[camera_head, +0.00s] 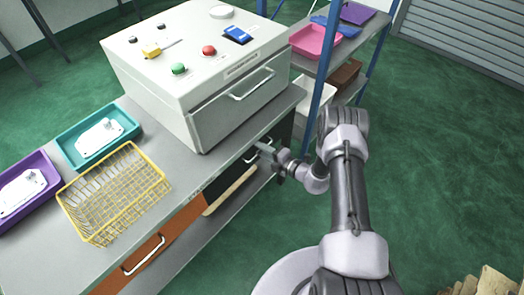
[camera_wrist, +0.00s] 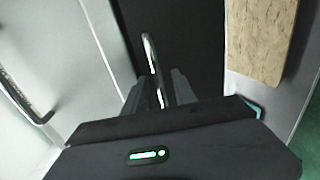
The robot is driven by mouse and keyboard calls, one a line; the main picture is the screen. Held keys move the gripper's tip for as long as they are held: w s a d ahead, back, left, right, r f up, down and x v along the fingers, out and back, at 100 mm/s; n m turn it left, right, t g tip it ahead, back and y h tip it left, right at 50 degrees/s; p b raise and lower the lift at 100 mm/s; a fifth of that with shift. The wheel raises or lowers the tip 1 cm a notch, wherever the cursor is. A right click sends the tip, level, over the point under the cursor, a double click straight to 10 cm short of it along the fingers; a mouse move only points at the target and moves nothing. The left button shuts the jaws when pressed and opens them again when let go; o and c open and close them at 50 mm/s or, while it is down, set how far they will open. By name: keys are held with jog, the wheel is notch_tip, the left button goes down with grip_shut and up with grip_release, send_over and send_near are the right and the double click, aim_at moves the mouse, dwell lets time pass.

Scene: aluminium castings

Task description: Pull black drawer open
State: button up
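The black drawer (camera_head: 228,180) is under the grey bench top, right of an orange drawer (camera_head: 150,252). Its front looks flush with the bench, as far as I can see. In the wrist view, the dark drawer front (camera_wrist: 195,35) fills the upper middle, and its metal bar handle (camera_wrist: 151,54) reaches down between my fingers. My gripper (camera_head: 266,153) is at the handle, and my arm hides part of it. In the wrist view, my gripper (camera_wrist: 158,82) has its fingers apart on either side of the handle, with a narrow gap showing. Contact with the handle cannot be made out.
A white machine box (camera_head: 200,70) with buttons stands on the bench. A yellow wire basket (camera_head: 115,195), a teal tray (camera_head: 72,152) and a purple tray (camera_head: 48,170) lie left. A blue-framed shelf (camera_head: 320,75) stands behind.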

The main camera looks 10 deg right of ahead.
grip_shut()
dwell(1.4)
